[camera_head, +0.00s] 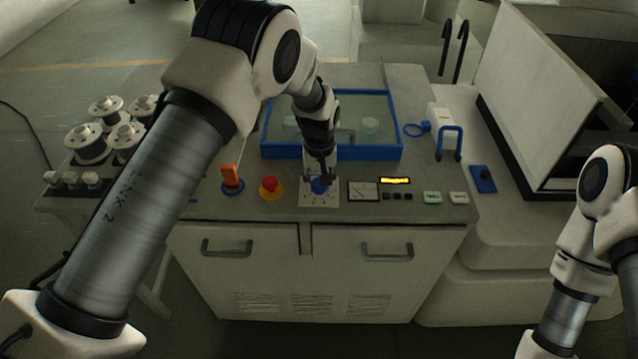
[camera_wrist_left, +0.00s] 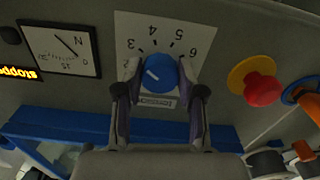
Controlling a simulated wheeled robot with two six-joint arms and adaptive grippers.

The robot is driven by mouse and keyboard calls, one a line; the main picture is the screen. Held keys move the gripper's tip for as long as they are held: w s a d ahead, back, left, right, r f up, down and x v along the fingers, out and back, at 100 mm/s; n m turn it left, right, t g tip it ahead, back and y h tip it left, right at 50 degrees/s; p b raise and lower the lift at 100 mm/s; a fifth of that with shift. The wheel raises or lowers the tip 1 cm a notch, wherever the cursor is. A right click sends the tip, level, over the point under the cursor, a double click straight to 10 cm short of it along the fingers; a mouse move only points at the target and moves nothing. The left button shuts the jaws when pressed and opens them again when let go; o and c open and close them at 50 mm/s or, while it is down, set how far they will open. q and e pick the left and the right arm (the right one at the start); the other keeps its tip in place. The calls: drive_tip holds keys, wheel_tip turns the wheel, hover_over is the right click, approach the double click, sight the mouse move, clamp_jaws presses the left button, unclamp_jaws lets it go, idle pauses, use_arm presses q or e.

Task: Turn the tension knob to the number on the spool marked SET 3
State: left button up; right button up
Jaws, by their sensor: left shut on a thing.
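The blue tension knob (camera_head: 319,186) sits on a white number plate (camera_head: 307,200) on the machine's front panel. In the left wrist view the knob (camera_wrist_left: 160,73) has a pale pointer mark on its left side, slanting to the upper left. The digits 3, 4, 5 and 6 show around it; others are hidden by the fingers. My left gripper (camera_head: 320,177) reaches down onto the knob, with one finger on each side, shut on it. Several white spools (camera_head: 92,150) stand at the left; their markings are too small to read. My right gripper is out of view.
A red stop button (camera_head: 270,187) and an orange-handled switch (camera_head: 232,179) sit left of the knob. A dial meter (camera_head: 363,191) and lit display (camera_head: 395,181) are to its right. A blue-rimmed tank (camera_head: 382,152) lies just behind.

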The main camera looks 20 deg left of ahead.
use_arm(q)
drive_tip(key=shift+f+n, duration=0.1)
drive_tip(key=shift+n, duration=0.5)
drive_tip(key=o, duration=0.9)
drive_tip(key=shift+o, duration=1.2)
drive_tip(key=shift+w, duration=0.1)
drive_tip(key=shift+w+a+f, duration=0.1)
drive_tip(key=shift+w+f, duration=0.05)
drive_tip(key=shift+r, duration=0.4)
wheel_tip(320, 180, up, 11)
